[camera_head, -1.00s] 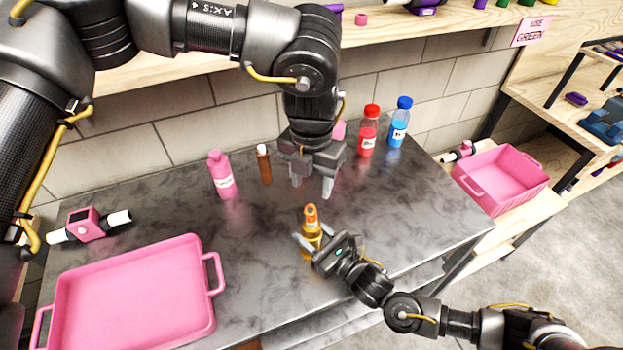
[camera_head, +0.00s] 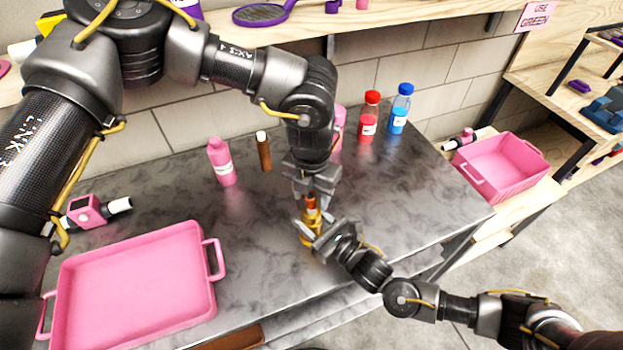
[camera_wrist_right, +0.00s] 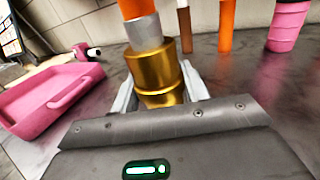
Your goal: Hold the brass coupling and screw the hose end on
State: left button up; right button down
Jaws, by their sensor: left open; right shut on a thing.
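The brass coupling (camera_head: 311,232) stands upright near the front of the grey table; in the right wrist view it is a gold cylinder (camera_wrist_right: 154,72). My right gripper (camera_head: 312,240) is shut on it from the front right. The orange hose end (camera_head: 311,203) sits upright on top of the coupling, with a silver collar (camera_wrist_right: 145,33) below its orange part (camera_wrist_right: 135,8). I cannot tell how tightly they are joined. My left gripper (camera_head: 314,199) points down over the hose end, fingers open on either side; contact is unclear.
A pink tray (camera_head: 212,285) lies at front left, with a pink device (camera_head: 86,211) behind it. Pink (camera_head: 221,163), brown (camera_head: 264,152), red (camera_head: 368,118) and blue (camera_head: 400,108) bottles stand at the back. A pink bin (camera_head: 500,168) is at right. The table's right part is clear.

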pick_arm(q)
jog(key=shift+f, duration=1.45)
jog(key=shift+c, duration=0.4)
grip_shut()
jog(key=m, duration=0.5)
jog(key=shift+o, duration=0.4)
grip_release()
notch_tip(320, 180, up, 12)
